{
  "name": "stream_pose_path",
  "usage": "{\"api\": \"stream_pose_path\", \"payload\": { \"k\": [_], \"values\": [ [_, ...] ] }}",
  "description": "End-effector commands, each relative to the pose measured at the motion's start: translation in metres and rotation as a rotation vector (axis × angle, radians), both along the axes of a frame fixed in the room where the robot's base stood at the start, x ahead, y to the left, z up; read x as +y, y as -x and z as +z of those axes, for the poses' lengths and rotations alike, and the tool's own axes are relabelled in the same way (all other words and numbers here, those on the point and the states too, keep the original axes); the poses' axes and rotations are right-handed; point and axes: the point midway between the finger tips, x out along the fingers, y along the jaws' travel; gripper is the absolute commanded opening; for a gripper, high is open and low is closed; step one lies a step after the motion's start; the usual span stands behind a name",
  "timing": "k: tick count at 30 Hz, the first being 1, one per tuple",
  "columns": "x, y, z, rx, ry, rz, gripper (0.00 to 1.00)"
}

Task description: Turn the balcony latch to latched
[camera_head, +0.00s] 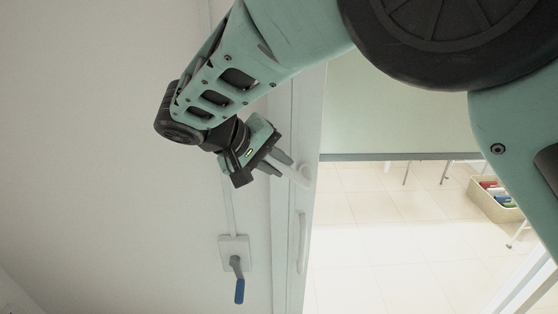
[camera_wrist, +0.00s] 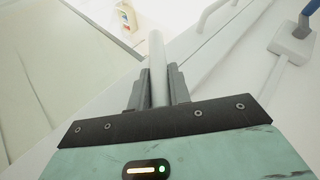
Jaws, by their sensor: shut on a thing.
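The balcony latch (camera_head: 300,176) is a white lever on the white door frame, upper middle of the head view. My gripper (camera_head: 279,165) reaches it from the left, its two dark fingers on either side of the lever. The lever slants up and left from its pivot into the fingers. In the wrist view, the white latch bar (camera_wrist: 156,50) runs between the fingers of my gripper (camera_wrist: 157,85), which are shut on it. The fingers hide part of the lever, and I see no mark naming its positions.
A white pull handle (camera_head: 302,243) sits below the latch on the same frame. A blue-tipped lever on a wall plate (camera_head: 234,247) is to the left and lower. Beyond the glass are floor tiles and a bin (camera_head: 492,203) with coloured items.

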Motion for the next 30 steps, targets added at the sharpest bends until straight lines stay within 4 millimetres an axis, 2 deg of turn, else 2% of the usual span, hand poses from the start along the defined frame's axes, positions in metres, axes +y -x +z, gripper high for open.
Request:
{"api": "stream_pose_path", "payload": {
  "k": [10, 11, 12, 13, 23, 30],
  "values": [
    [0.001, 0.0, -0.001, 0.002, 0.006, 0.006, 0.0],
    [0.001, 0.0, -0.001, 0.002, 0.006, 0.006, 0.28],
    [0.001, 0.0, -0.001, 0.002, 0.006, 0.006, 0.39],
    [0.001, 0.0, -0.001, 0.002, 0.006, 0.006, 0.4],
    [0.003, 0.001, 0.001, 0.0, 0.003, 0.004, 0.4],
    [0.027, 0.015, 0.021, -0.002, -0.001, 0.005, 0.4]
  ]
}}
